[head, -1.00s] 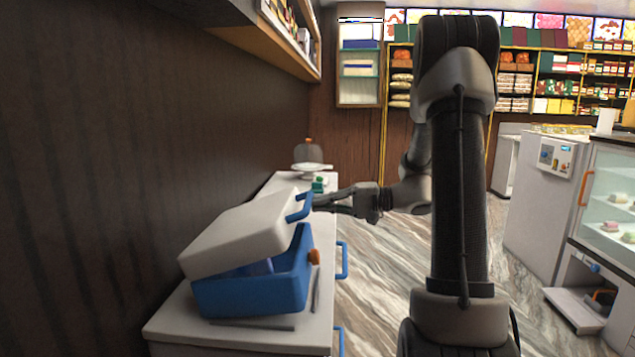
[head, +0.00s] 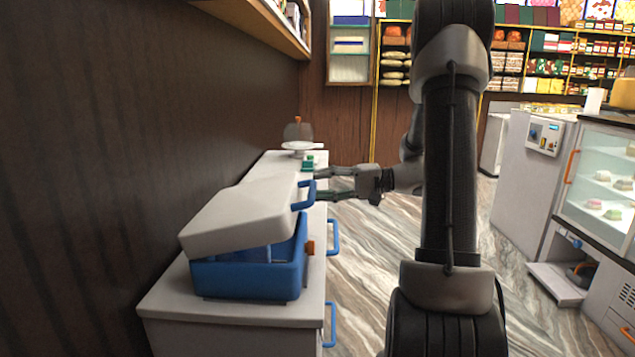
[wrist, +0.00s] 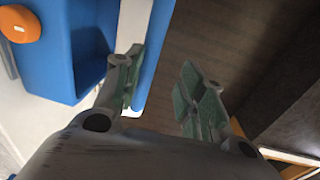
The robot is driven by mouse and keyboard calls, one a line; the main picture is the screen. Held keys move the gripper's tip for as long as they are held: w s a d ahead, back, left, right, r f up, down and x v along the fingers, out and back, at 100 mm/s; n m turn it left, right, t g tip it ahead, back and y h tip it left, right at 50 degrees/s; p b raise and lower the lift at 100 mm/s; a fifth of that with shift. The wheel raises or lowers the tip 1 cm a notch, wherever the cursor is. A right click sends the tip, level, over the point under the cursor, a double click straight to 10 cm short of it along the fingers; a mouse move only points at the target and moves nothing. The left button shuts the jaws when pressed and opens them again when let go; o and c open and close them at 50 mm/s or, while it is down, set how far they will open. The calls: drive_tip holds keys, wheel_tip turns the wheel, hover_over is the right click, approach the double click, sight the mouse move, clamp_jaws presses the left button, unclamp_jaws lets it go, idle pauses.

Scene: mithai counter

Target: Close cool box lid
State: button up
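The cool box has a blue body (head: 245,281) and a pale grey-white lid (head: 240,215). It stands on the counter along the left wall. The lid is tilted, raised on the right side, with a gap showing the blue inside. A blue handle (head: 304,196) is on the lid's raised right edge. My gripper (head: 320,184) is just right of the handle, with its fingers apart and seemingly empty. In the wrist view my gripper (wrist: 160,72) shows spread green-padded fingers. A blue strip passes behind the left finger. Whether they touch the handle I cannot tell.
An orange latch (head: 309,247) sticks out from the box's right side. The white counter (head: 175,310) has blue drawer handles (head: 333,238) on its right. Behind the box stand a small green object (head: 308,162) and a domed stand (head: 298,145). Open floor lies to the right.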

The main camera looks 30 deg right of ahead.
drive_tip(key=d, duration=0.1)
drive_tip(key=s+d+f, duration=0.1)
drive_tip(key=d, duration=0.1)
drive_tip(key=s+d+f, duration=0.1)
drive_tip(key=shift+s+d+f, duration=0.15)
drive_tip(key=shift+s+f, duration=0.05)
drive_tip(key=shift+s, duration=0.05)
idle(0.5)
drive_tip(key=v, duration=1.2)
